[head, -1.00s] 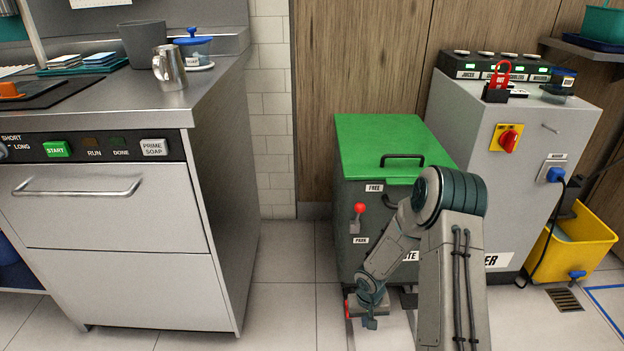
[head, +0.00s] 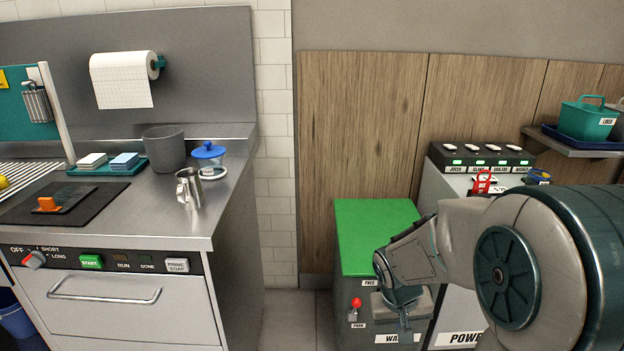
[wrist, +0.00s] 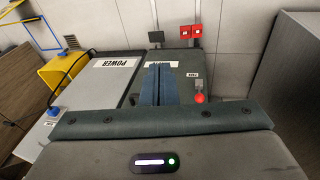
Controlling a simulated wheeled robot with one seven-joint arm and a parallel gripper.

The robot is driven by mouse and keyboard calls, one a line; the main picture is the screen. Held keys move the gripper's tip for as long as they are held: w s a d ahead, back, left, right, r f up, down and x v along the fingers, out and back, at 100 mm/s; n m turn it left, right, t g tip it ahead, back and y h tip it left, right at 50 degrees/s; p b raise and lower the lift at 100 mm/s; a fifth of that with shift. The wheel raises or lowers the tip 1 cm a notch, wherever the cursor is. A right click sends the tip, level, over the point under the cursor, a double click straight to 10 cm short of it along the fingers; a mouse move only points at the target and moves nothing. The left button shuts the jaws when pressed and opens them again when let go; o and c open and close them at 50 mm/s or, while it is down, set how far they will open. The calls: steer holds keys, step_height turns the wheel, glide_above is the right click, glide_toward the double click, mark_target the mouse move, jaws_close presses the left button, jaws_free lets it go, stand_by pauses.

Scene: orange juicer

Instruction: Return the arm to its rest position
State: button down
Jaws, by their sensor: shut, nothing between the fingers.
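My arm reaches in from the right of the head view, bent at a large joint close to the camera. My gripper (head: 404,336) points down in front of the dark waste bin (head: 350,285) with the green lid (head: 372,225). In the wrist view my gripper's two blue-grey fingers (wrist: 157,72) lie together, shut and empty. The bin's red-knobbed lever (head: 356,304) is left of my gripper, and the knob also shows in the wrist view (wrist: 199,98). I cannot tell the exact gap to the bin.
A steel counter (head: 225,190) with a jug (head: 188,187) and a blue-lidded jar (head: 209,160) stands at left. A grey power cabinet (head: 455,310) with a red padlock (head: 482,181) is partly hidden behind my arm. A yellow bucket (wrist: 62,68) shows in the wrist view.

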steer(key=s+a+r+p, duration=0.1)
steer(key=s+r+p, duration=0.3)
steer(key=r, duration=0.4)
steer(key=s+a+r+t+y+p, duration=0.1)
steer(key=s+r+p, duration=0.3)
steer(key=r, duration=0.4)
steer(key=s+a+r+y+p, duration=0.1)
steer(key=s+r+p, duration=0.3)
steer(key=r, duration=0.4)
steer(key=shift+s+a+p, duration=0.3)
steer(key=shift+s+a, duration=0.1)
steer(key=shift+s, duration=0.3)
steer(key=shift+d, duration=0.1)
